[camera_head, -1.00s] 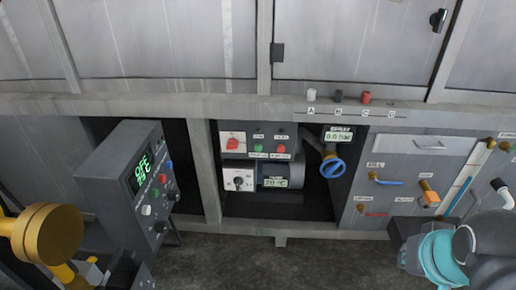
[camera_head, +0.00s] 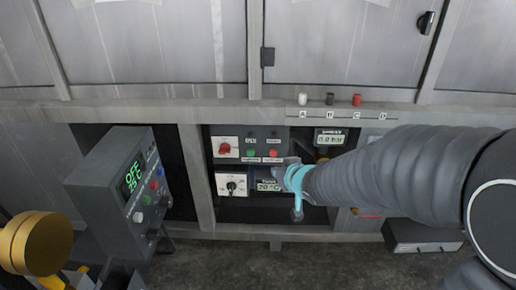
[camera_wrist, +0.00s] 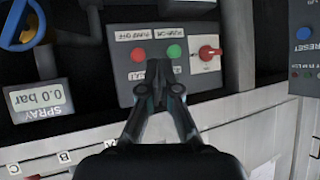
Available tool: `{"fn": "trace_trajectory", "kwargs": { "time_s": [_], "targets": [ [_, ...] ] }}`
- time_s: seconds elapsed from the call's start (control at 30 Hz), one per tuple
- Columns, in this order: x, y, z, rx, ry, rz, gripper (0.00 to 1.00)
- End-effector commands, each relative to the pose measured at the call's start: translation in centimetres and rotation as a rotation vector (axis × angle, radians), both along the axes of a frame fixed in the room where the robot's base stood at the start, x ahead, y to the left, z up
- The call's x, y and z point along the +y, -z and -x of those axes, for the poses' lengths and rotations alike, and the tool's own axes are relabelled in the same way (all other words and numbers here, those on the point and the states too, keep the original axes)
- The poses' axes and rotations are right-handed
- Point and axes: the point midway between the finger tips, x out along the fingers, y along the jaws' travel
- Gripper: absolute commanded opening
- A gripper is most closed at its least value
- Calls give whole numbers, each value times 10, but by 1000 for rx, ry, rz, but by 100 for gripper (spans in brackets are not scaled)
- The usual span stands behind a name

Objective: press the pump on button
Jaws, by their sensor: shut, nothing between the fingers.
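The pump panel (camera_head: 262,141) sits in the recess under the ledge, with a green button (camera_head: 251,153) and a red button (camera_head: 273,153) side by side. The wrist view is upside down. There the green button (camera_wrist: 173,51) has a label reading like "pump on", and the red button (camera_wrist: 138,54) one reading like "pump off". My gripper (camera_head: 281,170) is shut and empty, just below and right of the red button in the head view. I see no contact with the green button.
A red rotary switch (camera_wrist: 207,52) is beside the green button. The spray display (camera_wrist: 39,99) reads 0.0 bar. A blue valve wheel (camera_wrist: 20,22) shows in the wrist view. A grey control box (camera_head: 120,190) reading OFF stands at the left. Small coloured knobs (camera_head: 330,99) stand on the ledge.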

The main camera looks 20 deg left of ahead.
Motion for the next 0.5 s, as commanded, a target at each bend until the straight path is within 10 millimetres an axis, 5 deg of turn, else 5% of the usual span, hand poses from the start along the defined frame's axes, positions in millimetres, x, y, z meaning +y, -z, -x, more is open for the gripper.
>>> {"fn": "trace_trajectory", "kwargs": {
  "time_s": [0.1, 0.2, 0.5],
  "targets": [
    [43, 22, 5, 14, -101, -58, 0],
    [65, 31, 11, 23, -155, -94, 0],
    [78, 36, 15, 29, -190, -120, 0]
  ]
}}
